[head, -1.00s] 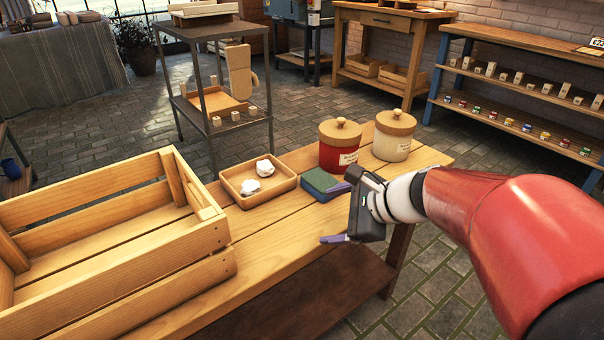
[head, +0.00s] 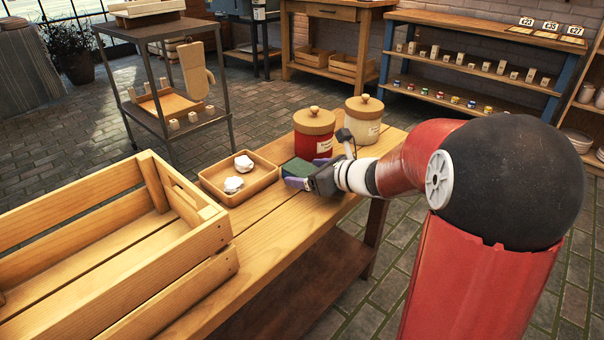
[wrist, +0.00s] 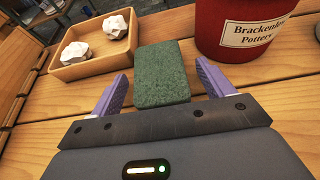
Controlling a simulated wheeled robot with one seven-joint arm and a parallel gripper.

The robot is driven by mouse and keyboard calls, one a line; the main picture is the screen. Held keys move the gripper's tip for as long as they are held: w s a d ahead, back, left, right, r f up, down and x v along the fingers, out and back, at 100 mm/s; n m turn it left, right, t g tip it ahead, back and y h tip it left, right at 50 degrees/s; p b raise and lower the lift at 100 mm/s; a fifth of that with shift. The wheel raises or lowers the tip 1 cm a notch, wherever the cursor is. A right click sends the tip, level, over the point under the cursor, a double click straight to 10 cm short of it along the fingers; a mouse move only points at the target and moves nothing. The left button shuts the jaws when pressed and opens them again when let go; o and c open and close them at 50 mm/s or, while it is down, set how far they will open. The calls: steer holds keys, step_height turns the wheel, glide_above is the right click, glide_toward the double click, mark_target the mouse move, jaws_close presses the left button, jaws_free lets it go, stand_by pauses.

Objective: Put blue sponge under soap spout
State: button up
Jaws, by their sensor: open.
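A sponge with a green top (head: 299,167) lies flat on the wooden table, between the small tray and the red jar. In the wrist view the sponge (wrist: 162,73) shows its green face; a blue lower layer showed in the earlier head view. My gripper (head: 309,173) is open, low over the table at the sponge. In the wrist view the gripper's purple fingers (wrist: 162,78) stand on either side of the sponge's near part, with visible gaps, not closed on it. I cannot make out a soap spout in any view.
A small wooden tray (head: 211,190) with white crumpled lumps (head: 238,172) sits left of the sponge. A red lidded jar (head: 314,142) and a cream jar (head: 362,131) stand behind and right. A large slatted crate (head: 190,291) fills the table's left. Bare planks lie in front.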

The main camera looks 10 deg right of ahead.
steer(key=shift+w+a+f, duration=0.1)
steer(key=c, duration=1.1)
